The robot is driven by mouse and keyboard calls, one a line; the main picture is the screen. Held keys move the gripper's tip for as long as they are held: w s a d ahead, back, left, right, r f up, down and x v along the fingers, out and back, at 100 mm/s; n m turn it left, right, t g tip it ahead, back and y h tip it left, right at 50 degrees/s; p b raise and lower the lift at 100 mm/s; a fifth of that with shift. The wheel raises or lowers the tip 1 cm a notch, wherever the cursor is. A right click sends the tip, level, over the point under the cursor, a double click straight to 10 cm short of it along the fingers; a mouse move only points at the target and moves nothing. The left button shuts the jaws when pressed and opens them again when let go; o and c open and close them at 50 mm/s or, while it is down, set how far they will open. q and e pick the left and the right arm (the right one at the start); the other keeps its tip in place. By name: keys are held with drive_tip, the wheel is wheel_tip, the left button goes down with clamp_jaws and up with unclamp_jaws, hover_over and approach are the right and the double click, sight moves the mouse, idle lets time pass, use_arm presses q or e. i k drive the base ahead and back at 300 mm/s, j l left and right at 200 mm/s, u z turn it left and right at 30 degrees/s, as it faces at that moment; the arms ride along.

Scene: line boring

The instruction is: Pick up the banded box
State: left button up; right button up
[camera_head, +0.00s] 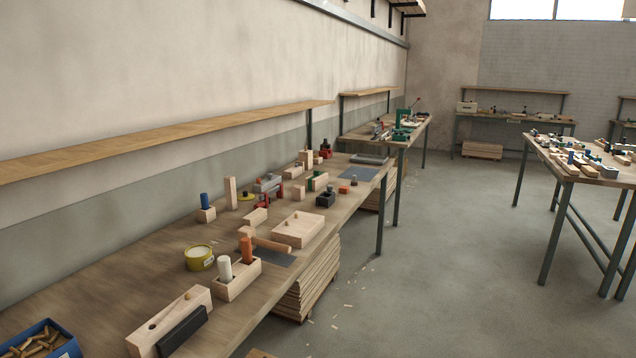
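A small pale wooden block with a dark green band (317,181) stands on the long workbench (345,208) along the left wall, towards its middle-far part. It is the only clearly banded block that I can make out, and it is small in the view. A red clamp-like tool and other wooden blocks stand near it. Neither of my grippers shows in the head view.
Nearer on the bench are a yellow tin (199,258), a flat wooden box (297,229), a block with white and orange pegs (237,279) and a blue tray (40,342). Stacked boards (312,280) lie below. The grey floor (430,270) to the right is mostly clear.

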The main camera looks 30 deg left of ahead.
sight(313, 182)
drive_tip(key=i+u, duration=0.1)
drive_tip(key=i, duration=1.35)
drive_tip(key=i+u, duration=0.15)
drive_tip(key=i, duration=1.35)
drive_tip(key=i+u, duration=0.35)
drive_tip(key=i+l+u, duration=0.15)
drive_tip(key=u, duration=0.2)
drive_tip(key=i+l+u, duration=0.5)
drive_tip(key=u, duration=0.35)
drive_tip(key=i+l+u, duration=0.2)
drive_tip(key=u, duration=0.25)
drive_tip(key=i+l+u, duration=0.25)
drive_tip(key=u, duration=0.25)
drive_tip(key=i+l+u, duration=0.1)
drive_tip(key=l+u, duration=0.65)
drive_tip(key=u, duration=0.2)
drive_tip(key=l+u, duration=0.5)
drive_tip(key=l, duration=0.25)
